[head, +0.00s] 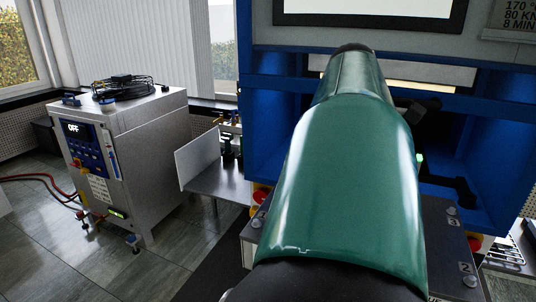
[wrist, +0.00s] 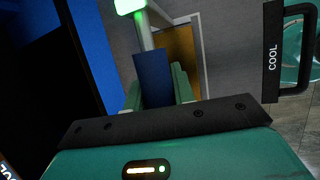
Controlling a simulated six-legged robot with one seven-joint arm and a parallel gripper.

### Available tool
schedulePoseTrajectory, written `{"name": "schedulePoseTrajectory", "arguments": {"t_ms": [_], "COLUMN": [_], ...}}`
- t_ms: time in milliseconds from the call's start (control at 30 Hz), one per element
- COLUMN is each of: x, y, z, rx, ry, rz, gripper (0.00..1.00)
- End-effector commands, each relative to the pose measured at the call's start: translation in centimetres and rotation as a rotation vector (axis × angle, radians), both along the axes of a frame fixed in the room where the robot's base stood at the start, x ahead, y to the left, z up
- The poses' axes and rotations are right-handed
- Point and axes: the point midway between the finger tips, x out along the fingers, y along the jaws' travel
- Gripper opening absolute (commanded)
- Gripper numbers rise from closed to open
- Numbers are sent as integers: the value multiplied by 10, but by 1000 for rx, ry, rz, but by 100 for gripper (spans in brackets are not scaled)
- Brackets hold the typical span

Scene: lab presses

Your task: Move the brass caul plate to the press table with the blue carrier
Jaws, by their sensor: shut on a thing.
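In the wrist view my gripper (wrist: 158,92) has its teal fingers shut on a blue block (wrist: 152,72). A brass-coloured flat surface (wrist: 181,52), likely the caul plate, shows just beyond the block, with a pale edge along its right side. I cannot tell whether block and plate are joined. In the head view my teal arm reaches toward the blue press (head: 262,120) and hides my gripper. A pale lit strip (head: 425,86) shows in the press opening; I cannot tell whether it is the plate. No separate blue carrier can be made out.
A grey control cabinet (head: 140,165) with a display reading OFF stands at left, a coiled black cable on top. A metal side table (head: 215,180) stands between cabinet and press. Red hoses lie at far left. In the wrist view a black part marked COOL (wrist: 272,50) is at right.

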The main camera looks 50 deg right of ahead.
Motion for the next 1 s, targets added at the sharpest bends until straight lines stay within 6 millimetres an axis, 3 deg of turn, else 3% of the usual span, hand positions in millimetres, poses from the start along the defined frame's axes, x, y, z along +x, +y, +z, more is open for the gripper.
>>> {"name": "schedulePoseTrajectory", "arguments": {"t_ms": [633,1000], "x": [1,-1], "y": [0,0], "z": [2,-18], "rx": [-2,-1], "ry": [-16,-16], "rz": [4,4], "gripper": [0,0]}}
